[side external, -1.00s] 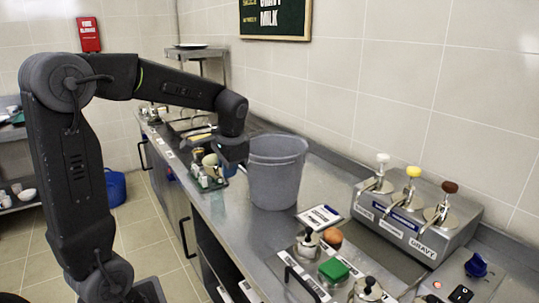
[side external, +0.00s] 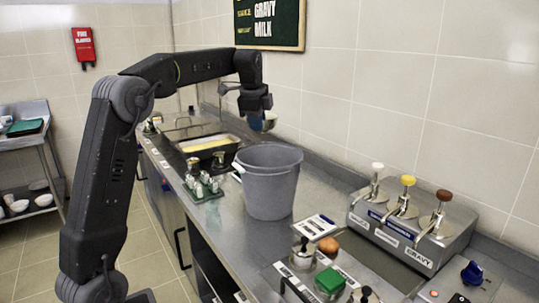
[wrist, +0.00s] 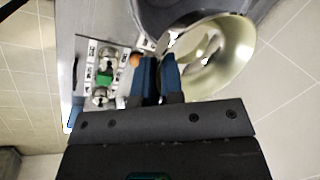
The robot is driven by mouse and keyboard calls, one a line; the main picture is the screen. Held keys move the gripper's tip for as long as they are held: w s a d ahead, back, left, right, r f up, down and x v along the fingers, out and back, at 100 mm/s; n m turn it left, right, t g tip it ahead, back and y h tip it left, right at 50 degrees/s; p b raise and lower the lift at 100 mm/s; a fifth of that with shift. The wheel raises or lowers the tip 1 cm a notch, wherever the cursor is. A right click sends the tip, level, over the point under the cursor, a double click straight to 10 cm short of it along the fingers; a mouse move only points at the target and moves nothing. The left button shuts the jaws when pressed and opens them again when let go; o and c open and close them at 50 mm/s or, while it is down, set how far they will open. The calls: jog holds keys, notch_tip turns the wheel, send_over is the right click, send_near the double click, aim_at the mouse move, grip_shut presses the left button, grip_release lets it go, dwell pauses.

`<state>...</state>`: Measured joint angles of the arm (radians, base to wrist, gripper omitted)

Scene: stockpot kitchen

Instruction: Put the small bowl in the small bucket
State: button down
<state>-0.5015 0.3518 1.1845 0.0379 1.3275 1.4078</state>
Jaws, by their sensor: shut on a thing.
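The small bowl (side external: 263,122) hangs in the air from my gripper (side external: 252,110), above the counter and up behind the grey bucket. In the wrist view the pale, shiny bowl (wrist: 222,68) is tilted beside the blue fingers of my gripper (wrist: 159,62), which are shut on its rim. The grey bucket (side external: 268,190) stands upright on the steel counter. Its inside bottom is hidden. Part of its grey wall (wrist: 165,14) shows at the top of the wrist view.
A green rack (side external: 204,190) with several shakers stands left of the bucket. A pan (side external: 222,147) of yellow food lies behind. The pump dispenser (side external: 400,228) and a clipboard (side external: 314,226) are to the right. A board (side external: 270,24) hangs on the wall.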

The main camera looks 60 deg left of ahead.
aim_at(269, 114)
jog(key=w+a+m, duration=0.1)
jog(key=w+m, duration=0.1)
jog(key=w+a+f+m+h, duration=0.1)
jog(key=w+m, duration=0.1)
jog(key=w+a+m, duration=0.1)
jog(key=w+m, duration=0.1)
jog(key=shift+a+f+t+h, duration=0.15)
jog(key=shift+a+t+h, duration=0.05)
jog(key=shift+t+h, duration=0.1)
jog(key=shift+w+a+f+m+h, duration=0.2)
jog(key=shift+w+a+f+m, duration=0.25)
jog(key=shift+m, duration=0.4)
jog(key=shift+w+a+f+m+h, duration=0.1)
jog(key=shift+w+a+m+h, duration=0.1)
jog(key=shift+w+m, duration=0.5)
jog(key=f, duration=2.2)
jog(key=shift+s+f, duration=0.2)
jog(key=shift+f, duration=0.15)
jog(key=shift+f, duration=0.2)
jog(key=shift+f, duration=0.35)
jog(key=shift+f, duration=0.1)
jog(key=c, duration=1.3)
grip_release()
jog(key=shift+o, duration=0.3)
